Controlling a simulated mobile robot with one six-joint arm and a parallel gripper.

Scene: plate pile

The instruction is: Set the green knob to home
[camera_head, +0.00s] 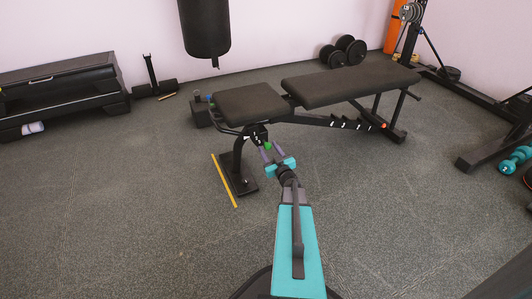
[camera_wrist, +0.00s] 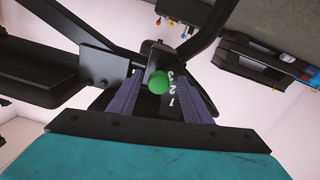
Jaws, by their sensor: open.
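The green knob (camera_wrist: 158,82) is a small ball on a black bracket under the weight bench. It also shows as a small green spot in the head view (camera_head: 267,145), at the front end of the bench. A black plate (camera_wrist: 170,100) beside it carries white marks 1, 2 and 3; I see no home mark. My gripper (camera_head: 271,150) reaches up to the bench front. In the wrist view its two purple fingers stand apart on either side of the knob. The gripper is open, and I cannot tell whether either finger touches the knob.
The bench has a black seat (camera_head: 250,103) and a long back pad (camera_head: 345,83). A yellow stick (camera_head: 223,180) lies on the floor left of its foot. A punching bag (camera_head: 205,27) hangs behind. Dumbbells (camera_head: 343,50) lie by the wall. The floor in front is clear.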

